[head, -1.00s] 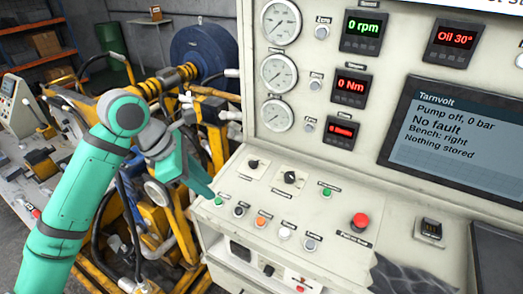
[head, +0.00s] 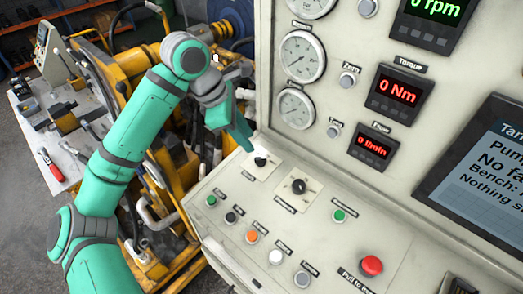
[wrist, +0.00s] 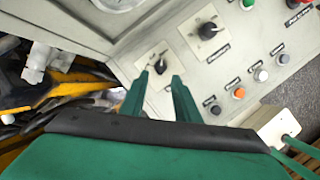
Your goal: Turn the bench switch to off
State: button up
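Two black rotary switches sit on white plates on the sloped panel. The left one, the small switch (head: 260,161), is just beyond my gripper (head: 246,147). It also shows in the wrist view (wrist: 160,65), roughly in line with the gap between my fingertips (wrist: 159,76). My gripper's two green fingers are apart, with nothing held between them; I cannot tell whether they touch the knob. The larger right switch (head: 299,187) also shows in the wrist view (wrist: 207,30). Their labels are too small to read surely. The screen (head: 495,165) shows part of "Bench:".
Below the switches are a green button (head: 339,215), an orange button (head: 252,236) and a red mushroom button (head: 371,266). Gauges and red displays (head: 399,92) stand on the upright panel behind. Yellow machinery (head: 175,165) with hoses lies to the left.

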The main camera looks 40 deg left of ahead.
aim_at(260, 158)
jog(key=x, duration=0.8)
jog(key=shift+f, duration=0.4)
jog(key=shift+d, duration=0.1)
grip_shut()
